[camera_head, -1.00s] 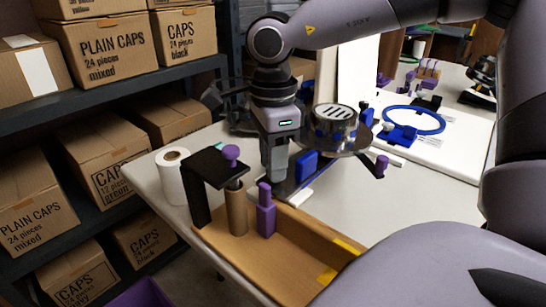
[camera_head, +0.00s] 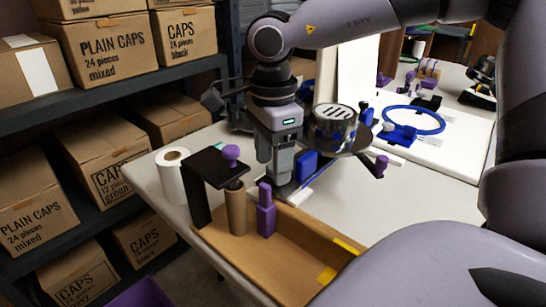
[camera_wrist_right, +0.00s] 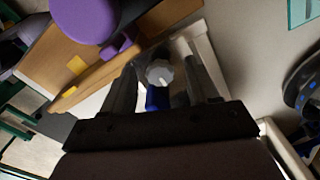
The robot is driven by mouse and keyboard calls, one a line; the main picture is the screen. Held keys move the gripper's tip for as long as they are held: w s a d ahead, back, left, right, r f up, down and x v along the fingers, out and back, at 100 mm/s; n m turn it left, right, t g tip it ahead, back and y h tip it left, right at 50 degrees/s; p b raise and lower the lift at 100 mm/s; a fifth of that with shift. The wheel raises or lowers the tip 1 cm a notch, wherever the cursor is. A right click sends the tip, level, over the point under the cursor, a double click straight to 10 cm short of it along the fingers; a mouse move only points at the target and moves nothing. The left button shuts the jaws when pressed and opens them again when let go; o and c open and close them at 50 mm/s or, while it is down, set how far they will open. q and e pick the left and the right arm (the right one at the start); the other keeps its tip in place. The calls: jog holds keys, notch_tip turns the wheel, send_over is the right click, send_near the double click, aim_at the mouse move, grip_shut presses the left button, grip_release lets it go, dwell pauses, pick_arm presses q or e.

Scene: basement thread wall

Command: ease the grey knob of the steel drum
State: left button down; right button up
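The steel drum (camera_head: 334,128), a shiny round can with a slotted top, stands on the table beside a blue block (camera_head: 304,162). My right gripper (camera_head: 275,178) points down just left of the blue block. In the right wrist view a ridged grey knob (camera_wrist_right: 160,73) with a pale mark lies between the two fingers of my right gripper (camera_wrist_right: 164,82). The fingers are apart, with a gap visible on each side of the knob. The knob is hidden in the head view. A blue part shows just below it in the wrist view. My left gripper is out of view.
A wooden tray (camera_head: 290,267) holds a purple piece (camera_head: 266,212) and a brown cylinder (camera_head: 237,208). A black bracket with a purple knob (camera_head: 231,153) stands beside them. A white roll (camera_head: 172,174) is at left.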

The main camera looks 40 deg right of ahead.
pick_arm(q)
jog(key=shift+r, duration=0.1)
pick_arm(e)
jog(key=shift+r, duration=0.2)
notch_tip(320, 180, up, 6)
jog(key=shift+p, duration=0.95)
jog(key=shift+r, duration=0.4)
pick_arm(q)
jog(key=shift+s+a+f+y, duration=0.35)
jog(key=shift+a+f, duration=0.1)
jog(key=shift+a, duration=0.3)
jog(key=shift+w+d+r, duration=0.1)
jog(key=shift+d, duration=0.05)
